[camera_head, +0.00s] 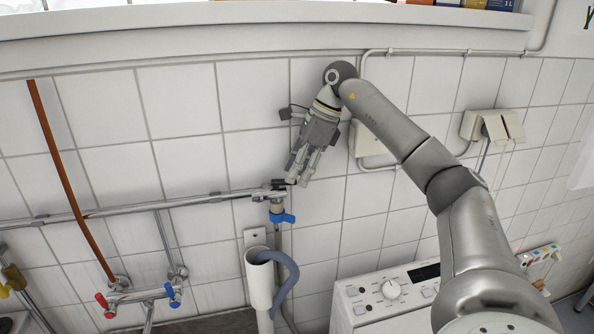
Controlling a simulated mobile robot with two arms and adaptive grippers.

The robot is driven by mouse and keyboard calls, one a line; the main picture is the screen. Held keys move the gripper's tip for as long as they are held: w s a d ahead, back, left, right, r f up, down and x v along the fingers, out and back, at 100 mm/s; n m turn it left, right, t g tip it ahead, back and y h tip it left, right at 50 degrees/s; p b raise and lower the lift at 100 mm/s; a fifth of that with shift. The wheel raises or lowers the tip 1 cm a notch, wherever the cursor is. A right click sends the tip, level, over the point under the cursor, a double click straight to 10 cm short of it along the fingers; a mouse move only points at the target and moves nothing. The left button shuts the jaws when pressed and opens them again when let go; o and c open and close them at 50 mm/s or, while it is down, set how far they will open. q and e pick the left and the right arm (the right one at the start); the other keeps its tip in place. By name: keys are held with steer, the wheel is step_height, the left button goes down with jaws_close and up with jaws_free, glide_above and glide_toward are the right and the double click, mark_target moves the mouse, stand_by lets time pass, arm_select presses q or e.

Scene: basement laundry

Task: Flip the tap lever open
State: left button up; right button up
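The tap has a blue lever (283,217), which lies roughly level across a small brass-coloured valve below the end of the grey wall pipe (180,203). My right gripper (297,181) points down and to the left, with its fingertips above the valve and slightly to its right. It appears apart from the blue lever and holds nothing that I can see. Its fingers are small and seen at a slant, so I cannot tell whether they are open or shut. My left gripper is not in view.
A grey hose (290,283) hooks into a white standpipe (260,282) below the tap. A mixer with red and blue handles (137,297) is at lower left. A white appliance (385,295) stands at lower right. A wall box (369,143) is right of my gripper.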

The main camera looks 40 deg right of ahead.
steer(key=shift+w+a+f, duration=0.1)
steer(key=shift+a+f, duration=0.05)
steer(key=shift+f, duration=0.3)
steer(key=shift+c, duration=0.3)
jaws_close()
steer(key=shift+w+r+n+p, duration=0.15)
steer(key=shift+r+n+p, duration=0.15)
steer(key=shift+p, duration=0.55)
steer(key=shift+w+f, duration=0.1)
steer(key=shift+f, duration=0.15)
steer(key=shift+o, duration=0.3)
jaws_free()
